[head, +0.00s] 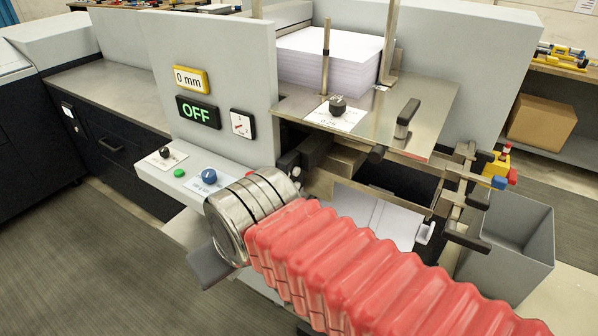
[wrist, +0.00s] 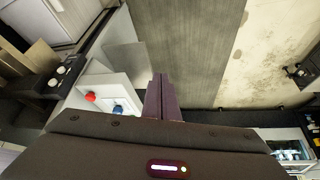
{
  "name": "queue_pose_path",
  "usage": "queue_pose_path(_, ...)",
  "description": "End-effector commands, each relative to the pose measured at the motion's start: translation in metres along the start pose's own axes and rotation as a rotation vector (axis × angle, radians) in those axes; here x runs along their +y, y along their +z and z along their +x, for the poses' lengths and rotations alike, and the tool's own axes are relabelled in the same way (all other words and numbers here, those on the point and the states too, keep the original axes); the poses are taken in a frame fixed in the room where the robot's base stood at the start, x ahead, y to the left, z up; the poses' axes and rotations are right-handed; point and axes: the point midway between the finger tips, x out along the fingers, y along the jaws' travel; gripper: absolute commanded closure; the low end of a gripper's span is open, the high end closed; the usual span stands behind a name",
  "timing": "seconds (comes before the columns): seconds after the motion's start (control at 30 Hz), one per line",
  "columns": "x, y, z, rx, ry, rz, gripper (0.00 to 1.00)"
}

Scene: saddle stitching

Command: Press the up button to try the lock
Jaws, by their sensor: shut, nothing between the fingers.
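The machine's control ledge (head: 185,165) carries a small black knob (head: 164,152), a green button (head: 179,173) and a blue button (head: 209,176) on a label. I cannot tell which is the up button; no readable "up" mark shows. My gripper (head: 210,268) is in front of the ledge, low and mostly behind my wrist. In the wrist view its fingers (wrist: 160,78) are shut and empty, apart from the buttons.
A paper stack (head: 330,58) stands on the metal table. A grey bin (head: 508,245) is at right. Floor at left is clear.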

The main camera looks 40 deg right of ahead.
Motion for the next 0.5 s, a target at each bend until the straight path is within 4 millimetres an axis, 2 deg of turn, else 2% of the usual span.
queue_pose_path(0.27, 0.000, -0.001, 0.001, -0.003, -0.005, 0.007, 1.00)
queue_pose_path(0.5, 0.004, -0.007, 0.018, -0.040, -0.081, 0.114, 1.00)
